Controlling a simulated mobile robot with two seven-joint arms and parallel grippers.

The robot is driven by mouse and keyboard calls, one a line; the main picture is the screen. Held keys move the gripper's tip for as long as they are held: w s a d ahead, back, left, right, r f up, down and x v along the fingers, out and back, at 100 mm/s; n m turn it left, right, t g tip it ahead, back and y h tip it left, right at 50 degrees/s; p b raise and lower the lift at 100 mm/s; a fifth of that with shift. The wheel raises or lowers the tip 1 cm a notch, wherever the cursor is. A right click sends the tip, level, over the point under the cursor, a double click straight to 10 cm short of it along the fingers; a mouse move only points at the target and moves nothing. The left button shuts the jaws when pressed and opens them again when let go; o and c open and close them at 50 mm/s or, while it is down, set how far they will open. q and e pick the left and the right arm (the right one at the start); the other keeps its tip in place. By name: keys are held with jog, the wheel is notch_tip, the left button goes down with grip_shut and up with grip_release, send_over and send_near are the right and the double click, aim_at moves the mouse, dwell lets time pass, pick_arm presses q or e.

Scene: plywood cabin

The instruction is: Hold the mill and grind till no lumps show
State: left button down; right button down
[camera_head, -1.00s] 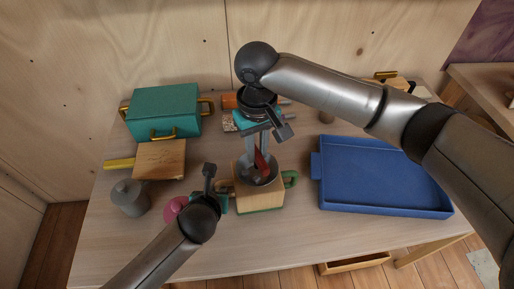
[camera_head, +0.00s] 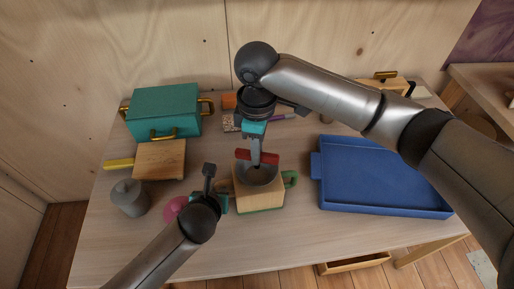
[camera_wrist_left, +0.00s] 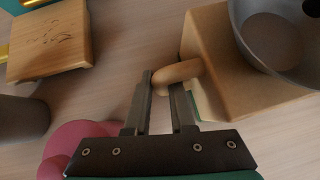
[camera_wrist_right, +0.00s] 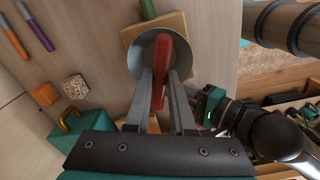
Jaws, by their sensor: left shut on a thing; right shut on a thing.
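The mill has a light wooden box body (camera_head: 259,197) with a grey metal bowl (camera_wrist_left: 281,38) on top and a red crank bar (camera_wrist_right: 163,62) across the bowl. My right gripper (camera_head: 256,162) points down over the bowl, shut on the red bar; its fingers straddle the bar in the right wrist view (camera_wrist_right: 162,88). My left gripper (camera_head: 226,194) is shut on a rounded wooden knob (camera_wrist_left: 178,74) on the mill's side. A green handle (camera_head: 291,179) shows on the mill's right side. The bowl's visible floor is brownish; I cannot make out lumps.
A blue tray (camera_head: 380,208) is at right. A teal box (camera_head: 163,110), a wooden block (camera_head: 160,160), a grey canister (camera_head: 129,199) and a pink round thing (camera_head: 174,207) are at left. Markers (camera_wrist_right: 37,34) and a speckled cube (camera_wrist_right: 75,87) lie behind the mill. Front table is clear.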

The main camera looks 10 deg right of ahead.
jog(key=shift+n, duration=1.6)
jog(key=c, duration=0.8)
grip_release()
jog(key=shift+o, duration=0.2)
notch_tip(320, 180, up, 12)
